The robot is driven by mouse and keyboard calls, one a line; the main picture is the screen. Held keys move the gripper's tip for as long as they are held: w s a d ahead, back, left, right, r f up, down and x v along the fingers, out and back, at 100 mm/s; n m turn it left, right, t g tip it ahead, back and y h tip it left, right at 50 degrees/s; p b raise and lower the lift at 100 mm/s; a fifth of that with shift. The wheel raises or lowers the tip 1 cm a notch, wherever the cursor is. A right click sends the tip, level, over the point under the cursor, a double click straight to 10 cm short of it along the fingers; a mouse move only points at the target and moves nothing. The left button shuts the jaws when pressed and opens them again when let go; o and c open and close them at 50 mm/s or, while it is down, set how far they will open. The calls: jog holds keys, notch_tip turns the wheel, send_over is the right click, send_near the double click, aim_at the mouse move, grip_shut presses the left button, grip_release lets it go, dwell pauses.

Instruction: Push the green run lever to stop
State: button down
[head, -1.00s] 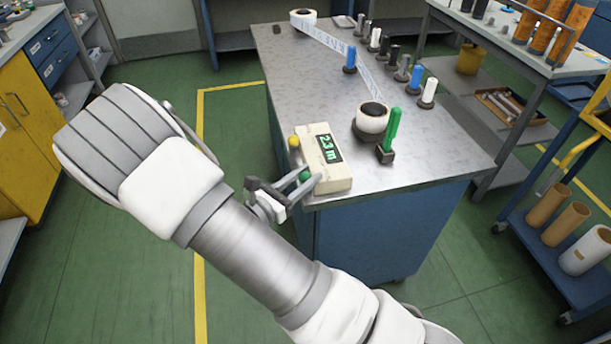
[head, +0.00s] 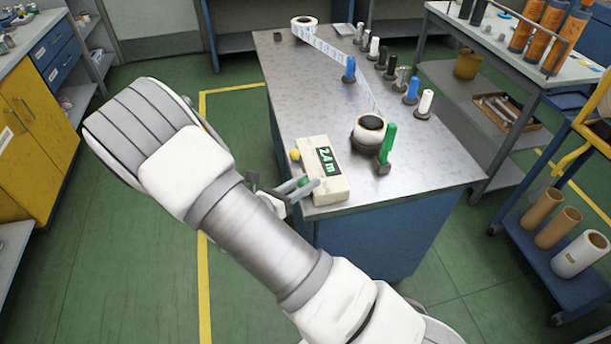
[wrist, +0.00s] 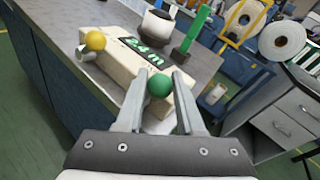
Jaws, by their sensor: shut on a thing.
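A cream control box (head: 322,178) with a green display reading about 2.4 m stands on the near left corner of the metal bench. In the wrist view, a green ball knob (wrist: 159,86), the run lever's end, sits between my fingers on the near side of the box (wrist: 121,74). My gripper (wrist: 159,76) is shut on this knob, one finger on each side. In the head view, my gripper (head: 304,187) is beside the box and partly hides the knob. The lever's stem is hidden. A yellow ball knob (wrist: 95,41) stands left of it.
An upright green handle (head: 388,143) stands beside a wound roll (head: 368,131) on the bench (head: 440,160). A printed web (head: 330,50) runs from a far roll (head: 304,27) past several posts. The floor left of the bench is clear.

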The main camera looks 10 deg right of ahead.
jog(key=w+r+n+g+y+p, duration=0.1)
jog(key=n+p, duration=0.1)
jog(key=p, duration=0.2)
jog(key=shift+w+g, duration=0.3)
jog(key=shift+w+f+n+g+y+p, duration=0.25)
jog(key=shift+w+n+g+y+p, duration=0.15)
jog(key=shift+w+n+g+p, duration=0.5)
jog(key=shift+s, duration=0.35)
jog(key=c, duration=0.5)
grip_release()
jog(key=shift+a, duration=0.1)
jog(key=v, duration=1.7)
jog(key=shift+s+a+f, duration=0.1)
jog(key=shift+s+f, duration=0.15)
jog(key=shift+s, duration=0.15)
